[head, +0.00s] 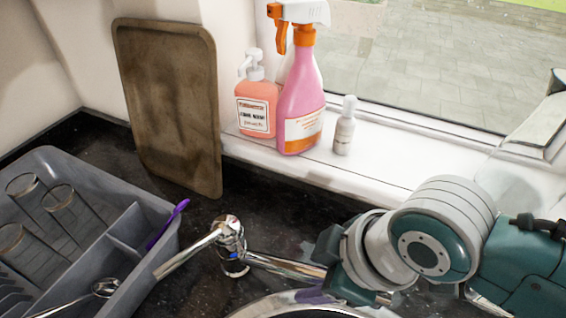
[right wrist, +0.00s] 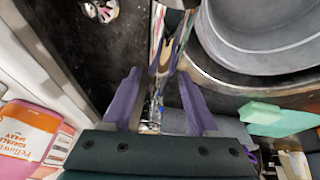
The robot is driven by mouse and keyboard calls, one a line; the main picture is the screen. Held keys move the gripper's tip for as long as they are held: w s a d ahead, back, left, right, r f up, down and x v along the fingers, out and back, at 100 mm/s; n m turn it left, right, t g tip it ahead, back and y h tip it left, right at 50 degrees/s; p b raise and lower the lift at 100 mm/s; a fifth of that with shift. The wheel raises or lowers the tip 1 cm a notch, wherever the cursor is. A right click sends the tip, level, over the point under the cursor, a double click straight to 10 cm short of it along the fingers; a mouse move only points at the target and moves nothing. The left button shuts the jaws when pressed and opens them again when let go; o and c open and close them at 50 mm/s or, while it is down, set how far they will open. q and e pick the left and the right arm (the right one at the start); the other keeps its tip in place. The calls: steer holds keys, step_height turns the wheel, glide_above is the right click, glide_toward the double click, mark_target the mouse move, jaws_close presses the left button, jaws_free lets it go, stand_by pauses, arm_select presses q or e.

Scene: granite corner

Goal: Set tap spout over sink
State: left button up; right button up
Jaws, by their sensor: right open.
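The chrome tap (head: 232,262) stands on the dark counter behind the sink (head: 275,303). One slim metal arm points left and toward me; a chrome tube (head: 285,266) runs right from the body to my right gripper. I cannot tell for sure which is the spout. My right gripper (head: 322,285) is open, mostly hidden by its own wrist. In the right wrist view its purple fingers (right wrist: 158,88) stand apart, with shiny chrome between them; contact is unclear. My left gripper is not in view.
A grey dish rack (head: 128,268) with glasses is at left, a brown board (head: 172,110) leans behind. A pink spray bottle (head: 303,95), soap pump (head: 257,100) and small white bottle (head: 345,130) line the sill.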

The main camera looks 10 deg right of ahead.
mark_target(304, 278)
steer(key=shift+b+x, duration=0.55)
steer(key=shift+x, duration=1.65)
jaws_close()
